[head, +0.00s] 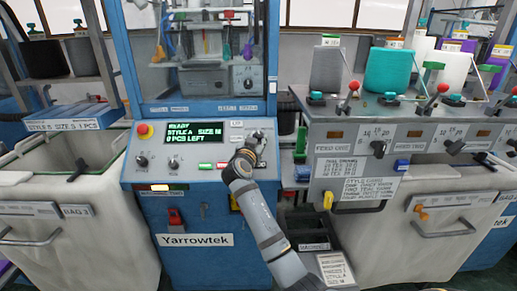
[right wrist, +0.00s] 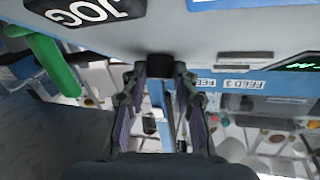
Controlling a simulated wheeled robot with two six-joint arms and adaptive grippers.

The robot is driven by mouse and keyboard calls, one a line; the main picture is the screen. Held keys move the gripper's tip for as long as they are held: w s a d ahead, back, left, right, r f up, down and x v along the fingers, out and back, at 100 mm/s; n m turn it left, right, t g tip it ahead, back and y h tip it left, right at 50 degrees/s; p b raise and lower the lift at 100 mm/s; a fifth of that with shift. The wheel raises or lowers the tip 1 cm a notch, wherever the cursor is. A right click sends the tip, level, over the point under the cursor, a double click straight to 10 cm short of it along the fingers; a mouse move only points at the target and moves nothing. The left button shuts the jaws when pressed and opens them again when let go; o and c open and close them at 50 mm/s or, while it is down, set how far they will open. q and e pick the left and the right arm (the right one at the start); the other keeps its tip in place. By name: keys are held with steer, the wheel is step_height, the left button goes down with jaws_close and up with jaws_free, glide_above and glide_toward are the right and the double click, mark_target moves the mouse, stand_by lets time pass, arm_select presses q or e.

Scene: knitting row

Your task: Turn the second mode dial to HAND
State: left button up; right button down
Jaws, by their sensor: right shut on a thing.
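My right gripper (head: 248,152) reaches up to the right part of the Yarrowtek machine's grey control panel (head: 205,178). In the right wrist view its two fingers (right wrist: 160,80) close around a dark dial knob (right wrist: 158,64) on the panel face. A white-on-black JOG label (right wrist: 84,12) shows upside down beside it. In the head view the gripper partly covers the dial (head: 259,135), and its pointer setting cannot be read. Two other dials, a left one (head: 142,161) and a right one (head: 174,163), sit lower left on the panel. My left gripper is not in view.
The panel's display (head: 194,134) reads STYLE A, SIZE M, 0 PCS LEFT. A red stop button (head: 144,130) is at its left. Grey bins stand on both sides; the neighbouring machine at right carries red-knobbed levers (head: 349,94) and yarn cones (head: 388,70).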

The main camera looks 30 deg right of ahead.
steer(key=m+g+b, duration=0.1)
steer(key=f+m+b, duration=0.1)
steer(key=b, duration=0.1)
steer(key=shift+w+a+m+g+h, duration=0.2)
steer(key=shift+m+g+h, duration=0.1)
steer(key=shift+g+h, duration=0.1)
steer(key=m+g+b, duration=0.2)
steer(key=m, duration=0.1)
steer(key=r+m+g+h+b, duration=0.1)
steer(key=g, duration=0.1)
steer(key=shift+w+a+m, duration=0.1)
steer(key=shift+w+m, duration=0.15)
steer(key=shift+m, duration=0.05)
steer(key=shift+r+m+g, duration=0.2)
steer(key=shift+m+g, duration=0.2)
steer(key=shift+g, duration=0.1)
steer(key=shift+w+r+m+g, duration=0.15)
steer(key=shift+r+m+g, duration=0.05)
steer(key=shift+m+g, duration=0.6)
steer(key=shift+w+m+g+y+p, duration=0.1)
steer(key=shift+m+g+y+p, duration=0.2)
steer(key=shift+m+g+p, duration=0.6)
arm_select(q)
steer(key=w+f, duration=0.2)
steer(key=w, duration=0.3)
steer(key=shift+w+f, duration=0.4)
arm_select(e)
steer(key=shift+m, duration=0.5)
steer(key=shift+f, duration=0.1)
